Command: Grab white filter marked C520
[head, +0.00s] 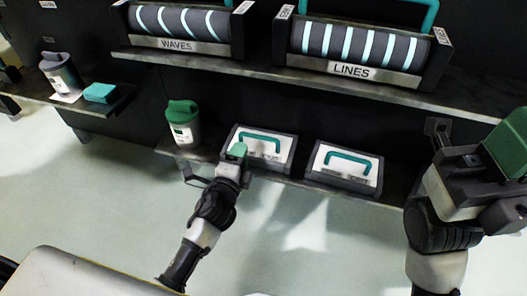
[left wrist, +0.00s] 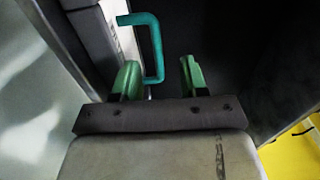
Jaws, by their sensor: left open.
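Two white filters with teal handles and dark frames sit on the lower shelf in the head view, a left one (head: 276,157) and a right one (head: 345,174). Their small labels are too blurred to read, so I cannot tell which is C520. My left gripper (head: 237,151) is at the left edge of the left filter. In the left wrist view my left gripper (left wrist: 160,78) is open, and a teal handle (left wrist: 156,50) shows between its green fingers; I cannot tell if they touch. My right gripper (head: 508,145) is at the right edge, away from the filters.
A grey canister with a green lid (head: 184,122) stands left of the filters. Above, a shelf holds rolls marked WAVES (head: 180,22) and LINES (head: 358,46). A side shelf at left holds another canister (head: 60,74) and a teal block (head: 100,92). The pale floor (head: 100,185) is open.

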